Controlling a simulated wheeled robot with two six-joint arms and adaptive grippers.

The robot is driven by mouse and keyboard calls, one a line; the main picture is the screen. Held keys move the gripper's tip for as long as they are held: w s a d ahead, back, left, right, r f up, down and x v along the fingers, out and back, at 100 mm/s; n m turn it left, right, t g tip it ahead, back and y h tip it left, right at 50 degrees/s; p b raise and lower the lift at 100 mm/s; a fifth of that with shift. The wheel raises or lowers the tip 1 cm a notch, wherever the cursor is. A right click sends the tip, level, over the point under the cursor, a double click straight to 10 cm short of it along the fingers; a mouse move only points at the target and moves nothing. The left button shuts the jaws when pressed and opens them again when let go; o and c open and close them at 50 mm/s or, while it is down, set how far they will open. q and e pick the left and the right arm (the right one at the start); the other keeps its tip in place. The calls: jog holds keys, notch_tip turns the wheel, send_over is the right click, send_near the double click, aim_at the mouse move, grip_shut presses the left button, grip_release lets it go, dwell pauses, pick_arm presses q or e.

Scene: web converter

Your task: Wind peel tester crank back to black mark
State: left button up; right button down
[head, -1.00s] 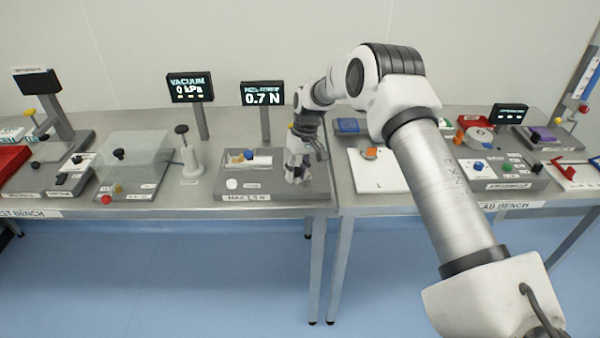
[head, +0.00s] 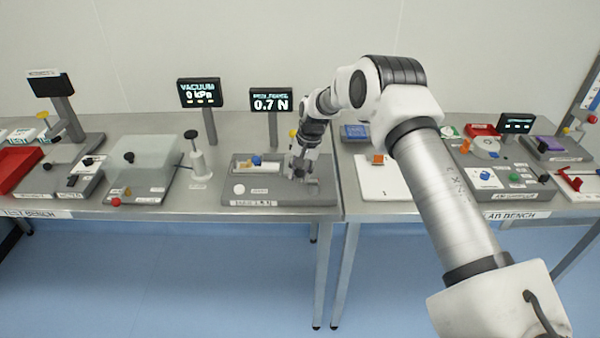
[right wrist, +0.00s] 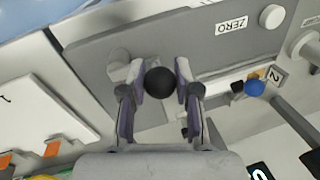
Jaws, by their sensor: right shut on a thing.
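The peel tester (head: 270,196) is a dark grey plate on the left bench, below a display (head: 270,101) reading 0.7 N. My right gripper (head: 300,172) is over the tester's right end. In the right wrist view my right gripper (right wrist: 160,85) is shut on the crank's round black knob (right wrist: 159,82), which sits between its two fingers. A light grey hub (right wrist: 120,56) shows beside the knob on the plate. The rest of the crank is hidden by the gripper, and I cannot make out the black mark. My left gripper is not in view.
A round white button (head: 239,189) and a blue knob (head: 257,160) are on the tester. A white pump-like stand (head: 198,160) and a clear box (head: 145,160) stand to its left. A white board (head: 384,180) lies to its right.

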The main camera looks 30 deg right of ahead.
dwell(0.4)
jog(key=c, duration=0.8)
grip_release()
jog(key=shift+w+d+f, duration=0.1)
jog(key=shift+w+f, duration=0.05)
jog(key=r, duration=0.4)
jog(key=s+d+r, duration=0.1)
jog(key=r, duration=0.6)
jog(key=shift+s+d+r, duration=0.25)
jog(key=shift+d+r, duration=0.1)
